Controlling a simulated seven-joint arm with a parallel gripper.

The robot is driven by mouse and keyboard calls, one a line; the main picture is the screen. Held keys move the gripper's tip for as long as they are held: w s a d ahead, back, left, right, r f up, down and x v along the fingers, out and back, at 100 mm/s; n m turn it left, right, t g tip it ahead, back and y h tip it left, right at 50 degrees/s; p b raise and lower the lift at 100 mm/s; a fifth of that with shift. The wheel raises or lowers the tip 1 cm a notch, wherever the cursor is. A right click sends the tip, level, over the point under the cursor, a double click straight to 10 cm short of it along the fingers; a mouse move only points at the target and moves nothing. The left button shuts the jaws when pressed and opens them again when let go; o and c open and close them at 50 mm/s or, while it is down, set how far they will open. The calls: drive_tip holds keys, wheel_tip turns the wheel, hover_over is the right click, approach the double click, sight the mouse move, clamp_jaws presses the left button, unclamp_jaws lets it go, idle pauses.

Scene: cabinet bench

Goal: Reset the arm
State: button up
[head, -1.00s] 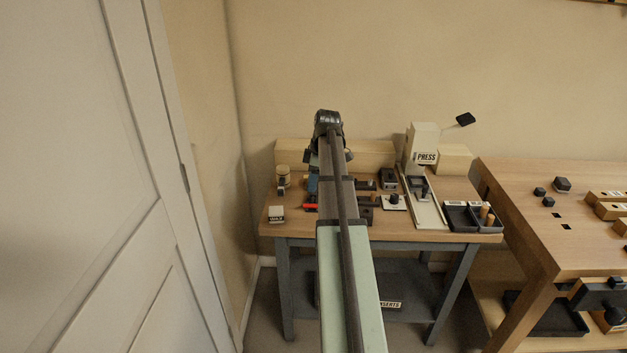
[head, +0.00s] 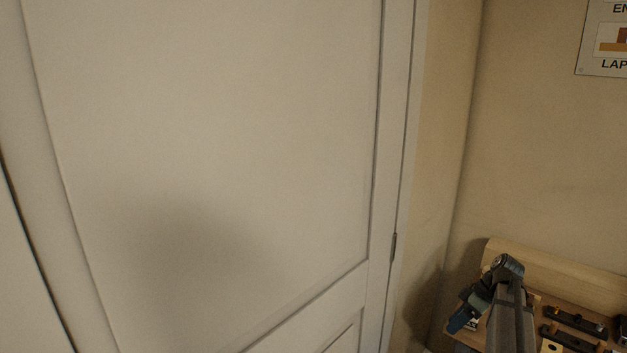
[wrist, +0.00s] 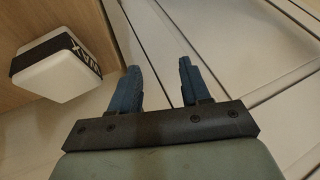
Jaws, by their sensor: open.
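My gripper (wrist: 160,85) is open in the wrist view, with its two blue fingers apart and nothing between them. In the head view my gripper (head: 461,318) is at the lower right, by the left end of the workbench. A white block with a black lettered band (wrist: 58,65) is at the upper left of the wrist view, to the left of the fingers and apart from them. In the head view the arm hides part of the bench top.
A white panelled door (head: 220,150) fills most of the head view. The wooden bench (head: 535,300) holds dark fixtures (head: 575,320) right of my arm. A wooden backboard (head: 570,275) runs along the wall. A sign (head: 606,45) hangs at upper right.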

drive_tip(key=s+a+f+m+g+h, duration=0.1)
drive_tip(key=s+a+f+m, duration=0.1)
drive_tip(key=s+a+f, duration=0.5)
drive_tip(key=s+a+f+m+g, duration=0.15)
drive_tip(key=a+f, duration=0.35)
drive_tip(key=f, duration=0.6)
drive_tip(key=s+a+f+m+g+h, duration=0.15)
drive_tip(key=s+a+f, duration=0.3)
drive_tip(key=f, duration=0.55)
drive_tip(key=s+a+f+m+g+h, duration=0.1)
drive_tip(key=s+a+f, duration=0.2)
drive_tip(key=s, duration=0.6)
drive_tip(key=s+a+f+m+g+h, duration=0.1)
drive_tip(key=s+a+f+m, duration=0.1)
drive_tip(key=s+f, duration=0.5)
drive_tip(key=s+a+f+m+g+h, duration=0.1)
drive_tip(key=s+a+f, duration=0.3)
drive_tip(key=s, duration=0.7)
drive_tip(key=shift+s+a+f+m+h, duration=0.15)
drive_tip(key=shift+s+f+m+h, duration=0.25)
drive_tip(key=shift+f+m+h, duration=0.15)
